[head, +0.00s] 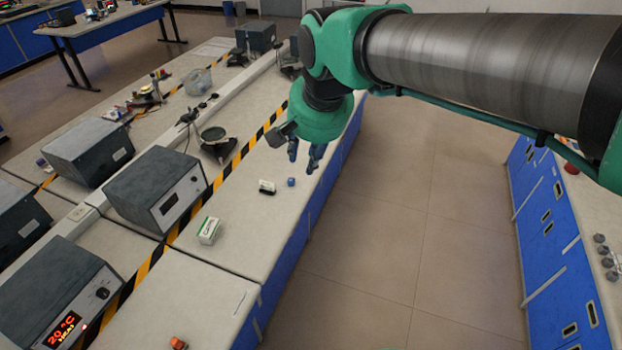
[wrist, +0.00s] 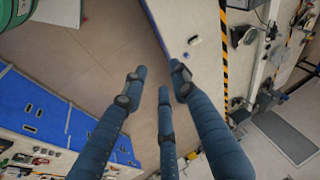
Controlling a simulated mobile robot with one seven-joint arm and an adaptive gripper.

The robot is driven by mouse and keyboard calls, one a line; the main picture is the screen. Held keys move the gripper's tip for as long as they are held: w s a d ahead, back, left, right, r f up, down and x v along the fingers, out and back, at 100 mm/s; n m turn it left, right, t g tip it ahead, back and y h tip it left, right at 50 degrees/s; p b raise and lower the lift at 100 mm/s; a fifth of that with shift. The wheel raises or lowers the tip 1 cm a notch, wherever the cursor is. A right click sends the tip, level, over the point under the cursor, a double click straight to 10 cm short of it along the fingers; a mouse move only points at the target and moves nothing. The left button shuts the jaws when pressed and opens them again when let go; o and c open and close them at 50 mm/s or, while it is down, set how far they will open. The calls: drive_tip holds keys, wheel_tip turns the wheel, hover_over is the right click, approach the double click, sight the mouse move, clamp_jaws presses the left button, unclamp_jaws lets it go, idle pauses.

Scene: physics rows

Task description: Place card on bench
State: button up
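My gripper (head: 305,155) hangs over the right edge of the long pale bench (head: 245,230) in the head view. In the wrist view its blue fingers (wrist: 158,82) are spread apart with nothing between them; below them are floor and the bench edge. A small white piece with a green edge (head: 209,230) lies on the bench; I cannot tell whether it is the card. A thin pale flat strip (head: 240,303) lies closer to the front, also not clearly a card. A black-and-white block (head: 267,187) and a blue cube (head: 291,182) sit near my gripper.
Grey instrument boxes (head: 158,188) line the left side of the bench behind yellow-black tape (head: 222,170). A stand with a round dish (head: 213,140) is beside the tape. Open floor (head: 390,250) separates the bench from blue cabinets (head: 555,240).

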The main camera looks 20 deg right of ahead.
drive_tip(key=s+f+n, duration=0.2)
drive_tip(key=s+n, duration=0.1)
drive_tip(key=s, duration=0.4)
drive_tip(key=s+f+n+t, duration=0.1)
drive_tip(key=s+f+n, duration=0.1)
drive_tip(key=s, duration=0.5)
drive_tip(key=shift+s+n, duration=0.35)
drive_tip(key=shift+n, duration=0.05)
drive_tip(key=shift+f, duration=0.1)
wheel_tip(320, 180, down, 4)
drive_tip(key=b, duration=0.4)
drive_tip(key=shift+f, duration=0.2)
